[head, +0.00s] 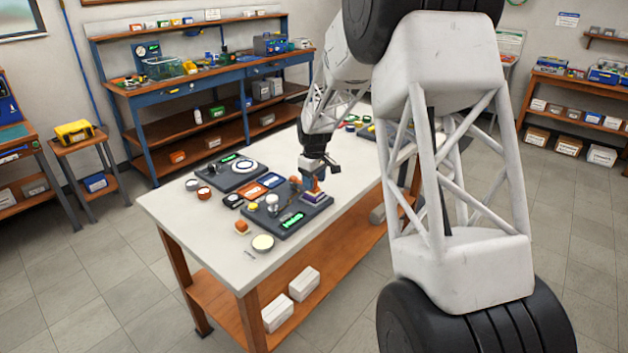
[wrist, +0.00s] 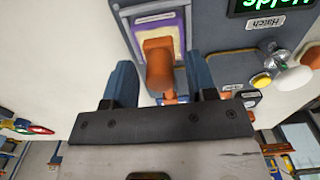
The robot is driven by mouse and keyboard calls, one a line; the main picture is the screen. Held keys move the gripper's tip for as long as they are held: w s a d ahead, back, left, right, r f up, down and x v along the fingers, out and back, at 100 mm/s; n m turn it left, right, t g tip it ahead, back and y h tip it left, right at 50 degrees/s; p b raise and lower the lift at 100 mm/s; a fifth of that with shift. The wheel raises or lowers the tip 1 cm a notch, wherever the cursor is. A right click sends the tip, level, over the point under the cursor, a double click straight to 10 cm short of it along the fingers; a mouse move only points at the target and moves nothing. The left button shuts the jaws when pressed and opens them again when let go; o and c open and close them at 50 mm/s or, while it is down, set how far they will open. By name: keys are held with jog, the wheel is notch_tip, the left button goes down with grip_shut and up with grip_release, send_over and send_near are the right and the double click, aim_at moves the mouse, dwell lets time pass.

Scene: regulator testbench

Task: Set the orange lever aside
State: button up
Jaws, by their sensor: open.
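The orange lever (wrist: 159,62) stands on a purple and yellow plate (wrist: 181,28) on a dark panel (wrist: 215,20) in the wrist view. In the head view, the lever (head: 312,187) shows as a small orange patch below my arm's end, at the panel's right end. My gripper (wrist: 158,75) is open, with one blue-grey finger on each side of the lever. Gaps show between the fingers and the lever. In the head view, my gripper (head: 313,170) is low over the table. The lever's lower part is partly hidden by the gripper body.
The panel also carries a green display (head: 291,220), a white knob (head: 272,202) and a yellow button (wrist: 262,80). Another dark panel (head: 232,172) lies farther back on the white table (head: 205,240). A cream disc (head: 263,242) lies near the front. Bare tabletop shows right of the panel.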

grip_shut()
